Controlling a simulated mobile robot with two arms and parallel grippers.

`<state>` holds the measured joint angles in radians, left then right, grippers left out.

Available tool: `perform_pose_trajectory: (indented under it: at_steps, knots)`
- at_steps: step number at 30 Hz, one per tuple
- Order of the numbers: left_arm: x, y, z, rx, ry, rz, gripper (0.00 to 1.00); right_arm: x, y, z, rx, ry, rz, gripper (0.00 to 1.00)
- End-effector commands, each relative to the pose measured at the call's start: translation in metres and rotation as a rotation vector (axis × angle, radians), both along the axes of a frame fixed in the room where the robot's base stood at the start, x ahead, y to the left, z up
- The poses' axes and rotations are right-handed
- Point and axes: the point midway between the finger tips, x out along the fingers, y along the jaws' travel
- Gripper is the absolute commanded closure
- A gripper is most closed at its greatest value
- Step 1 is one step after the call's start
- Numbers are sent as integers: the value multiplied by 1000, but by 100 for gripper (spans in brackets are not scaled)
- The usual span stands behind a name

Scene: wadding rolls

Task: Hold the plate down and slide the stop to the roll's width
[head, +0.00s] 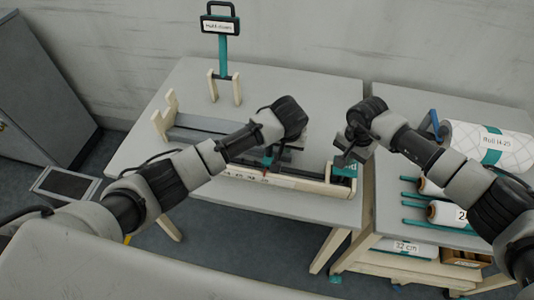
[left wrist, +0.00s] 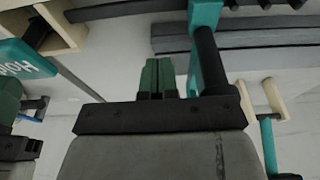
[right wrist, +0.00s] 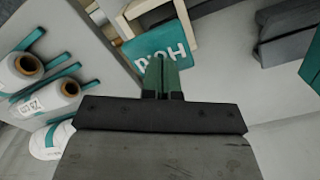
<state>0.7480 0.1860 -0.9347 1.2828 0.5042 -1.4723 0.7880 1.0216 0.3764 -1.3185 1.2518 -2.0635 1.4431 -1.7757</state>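The teal plate marked "Hold" (head: 346,170) is at the right end of the long jig on the left table. It also shows in the right wrist view (right wrist: 178,42). My right gripper (head: 342,158) is shut with its fingertips over the plate's near edge; I cannot tell whether they touch it. The teal stop (head: 268,159) with a black handle (left wrist: 210,62) sits midway along the jig. My left gripper (left wrist: 159,78) is shut and empty beside the handle, apart from it.
A numbered scale strip (head: 250,177) runs along the jig's front. A gap separates the two tables.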

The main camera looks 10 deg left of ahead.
Motion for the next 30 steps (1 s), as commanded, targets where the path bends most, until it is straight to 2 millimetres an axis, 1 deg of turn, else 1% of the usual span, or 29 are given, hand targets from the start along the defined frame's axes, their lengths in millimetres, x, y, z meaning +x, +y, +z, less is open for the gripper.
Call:
perform_pose_trajectory:
  at_steps: [30]
  knots:
    - [0, 0, 0, 0, 0, 0, 100, -1, 0, -33, -2, 3, 1, 100]
